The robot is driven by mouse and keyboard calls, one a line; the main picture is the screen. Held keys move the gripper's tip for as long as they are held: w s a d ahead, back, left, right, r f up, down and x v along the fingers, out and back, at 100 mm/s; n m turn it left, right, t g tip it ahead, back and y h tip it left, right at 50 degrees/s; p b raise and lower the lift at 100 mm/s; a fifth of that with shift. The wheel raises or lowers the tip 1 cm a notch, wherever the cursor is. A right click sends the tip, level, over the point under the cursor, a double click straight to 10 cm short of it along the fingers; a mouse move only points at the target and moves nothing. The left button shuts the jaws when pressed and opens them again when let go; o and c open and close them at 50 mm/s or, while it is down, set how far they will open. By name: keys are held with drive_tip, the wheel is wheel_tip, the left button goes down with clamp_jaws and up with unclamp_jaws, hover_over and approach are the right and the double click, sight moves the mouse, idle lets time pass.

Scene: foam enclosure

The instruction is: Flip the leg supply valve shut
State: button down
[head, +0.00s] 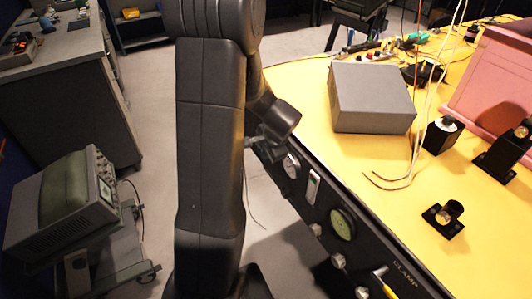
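The black front panel (325,222) of the yellow-topped table carries gauges, knobs and a yellow-handled lever (384,283) beside the lettering CLAMP. No label for the leg supply valve can be read, and the far left end of the panel is partly behind my arm. My gripper (262,142) is at that far end, close against the panel just left of a small white round gauge (291,166). Its fingers are small and dark, largely covered by my wrist. I cannot tell whether they are open or shut, or whether they touch a valve handle.
A grey box (371,97) stands on the yellow tabletop (345,160), with loose pale wires beside it. Black optical mounts (443,222) and a pink foam block (495,85) are to the right. A grey instrument on a cart (75,205) stands left. Bare floor lies between.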

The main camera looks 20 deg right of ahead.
drive_tip(key=shift+w+f+b, duration=0.1)
drive_tip(key=shift+f+b, duration=0.9)
drive_tip(key=shift+f, duration=0.15)
drive_tip(key=shift+w+f+b, duration=0.25)
drive_tip(key=shift+f+b, duration=0.45)
drive_tip(key=shift+b+x, duration=0.65)
drive_tip(key=shift+x, duration=0.35)
drive_tip(key=shift+w+f, duration=0.25)
drive_tip(key=shift+w, duration=0.5)
drive_tip(key=p+v, duration=0.1)
drive_tip(key=v, duration=1.3)
drive_tip(key=shift+w+a+f, duration=0.1)
